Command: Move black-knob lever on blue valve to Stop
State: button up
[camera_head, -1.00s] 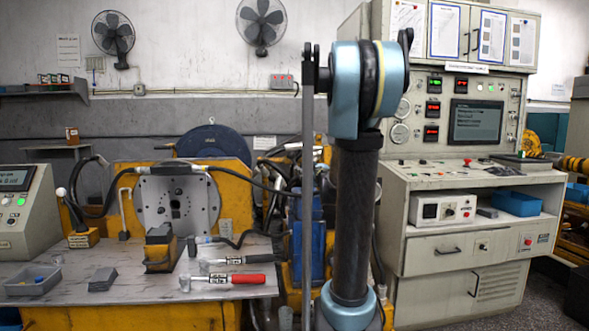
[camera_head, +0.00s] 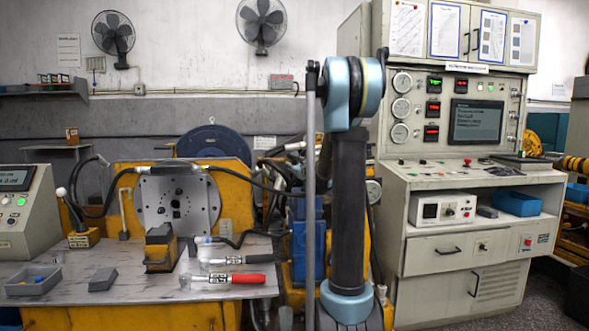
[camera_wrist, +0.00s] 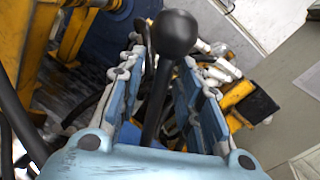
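In the wrist view a lever with a round black knob (camera_wrist: 174,33) stands between the two fingers of my gripper (camera_wrist: 162,65). The knob shows beyond the fingers, and its dark shaft runs down between them. The fingers are apart, with gaps visible beside the shaft, so the gripper looks open around the lever. A blue body (camera_wrist: 98,40) lies behind the left finger; whether it is the valve is unclear. In the head view blue equipment (camera_head: 307,240) is partly hidden by my arm. The gripper and the black knob are hidden there, and no Stop marking is readable.
A workbench (camera_head: 130,285) on the left holds a grey tray (camera_head: 33,281) and a red-handled tool (camera_head: 248,278). A control cabinet (camera_head: 440,205) stands close on the right of my arm. In the wrist view yellow parts (camera_wrist: 240,100) and hoses crowd around the fingers.

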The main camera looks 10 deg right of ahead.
jog(key=shift+c, duration=0.2)
grip_shut()
jog(key=d+m, duration=0.3)
jog(key=d+r+m+t, duration=0.1)
jog(key=d+m, duration=0.1)
jog(key=shift+d, duration=0.2)
jog(key=shift+o, duration=0.2)
grip_release()
jog(key=shift+r, duration=0.1)
jog(key=shift+s, duration=0.1)
jog(key=v, duration=1.1)
jog(key=shift+s, duration=0.35)
